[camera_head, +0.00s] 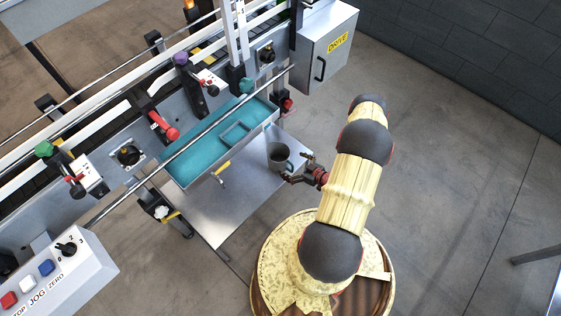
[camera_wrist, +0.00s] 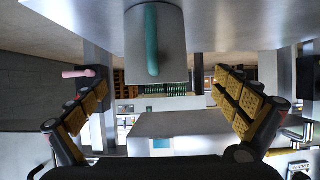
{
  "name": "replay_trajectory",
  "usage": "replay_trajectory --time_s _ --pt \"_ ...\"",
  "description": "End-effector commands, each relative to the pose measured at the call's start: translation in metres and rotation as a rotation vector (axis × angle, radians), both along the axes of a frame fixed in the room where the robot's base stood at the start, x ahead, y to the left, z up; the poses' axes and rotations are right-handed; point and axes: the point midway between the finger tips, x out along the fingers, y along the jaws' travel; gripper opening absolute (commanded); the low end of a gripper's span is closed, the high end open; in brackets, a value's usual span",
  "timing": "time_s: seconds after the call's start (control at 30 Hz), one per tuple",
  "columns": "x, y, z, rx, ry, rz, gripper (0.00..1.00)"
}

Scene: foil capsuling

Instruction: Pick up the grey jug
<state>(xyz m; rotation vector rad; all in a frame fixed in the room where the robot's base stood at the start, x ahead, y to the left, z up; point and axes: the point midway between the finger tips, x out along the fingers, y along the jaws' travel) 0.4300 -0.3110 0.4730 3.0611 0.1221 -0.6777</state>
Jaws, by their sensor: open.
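The grey jug (camera_head: 278,154) stands upright near the right edge of the metal shelf (camera_head: 222,212) in the head view. Its handle faces my gripper (camera_head: 296,169), which is just to the lower right of the jug. In the wrist view, which looks upside down, the grey jug (camera_wrist: 175,62) hangs from the top with its teal handle (camera_wrist: 152,42) toward me. My gripper (camera_wrist: 162,80) is open and empty, with its padded fingers spread on either side, and the jug appears centred between them, a little ahead. The jug's far side is hidden in the wrist view.
A teal tray (camera_head: 200,160) lies behind the jug along the machine, with a metal rail (camera_head: 190,145) above it. A grey drive box (camera_head: 325,48) stands at the upper right. A button panel (camera_head: 50,275) is at the lower left. Open floor lies right of my arm.

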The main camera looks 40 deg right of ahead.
Motion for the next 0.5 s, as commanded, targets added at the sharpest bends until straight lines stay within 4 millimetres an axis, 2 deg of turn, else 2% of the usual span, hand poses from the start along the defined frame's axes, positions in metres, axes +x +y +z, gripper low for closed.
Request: replay_trajectory --time_s 0.13,0.5 --pt "0.012 0.0 0.008 -0.009 -0.045 0.005 1.0" --pt "0.052 -0.001 -0.009 -0.012 -0.045 0.005 1.0"
